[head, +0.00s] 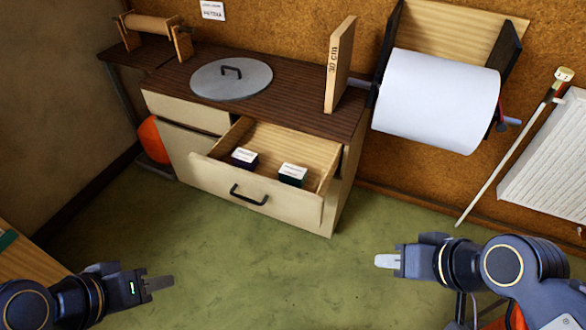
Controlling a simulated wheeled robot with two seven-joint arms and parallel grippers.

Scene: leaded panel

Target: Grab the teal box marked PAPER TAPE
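A small dark teal box (292,174) with a white label on top sits in the open drawer (316,209), towards its right side. The print on the label is too small to read. A second small box (244,158), dark purple with a white label, sits to its left, apart from it. My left gripper (160,284) is at the lower left, well away from the drawer. My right gripper (387,261) is at the lower right, in front of and to the right of the drawer. Neither gripper touches a box. The fingers overlap in this view, so their opening is unclear.
The drawer sticks out from a cabinet (181,148) with a dark wooden top (291,106). A round grey lid (222,80) and an upright "30 cm" board (340,65) are on it. A big white paper roll (436,100) hangs at right. The green floor (270,270) in front is clear.

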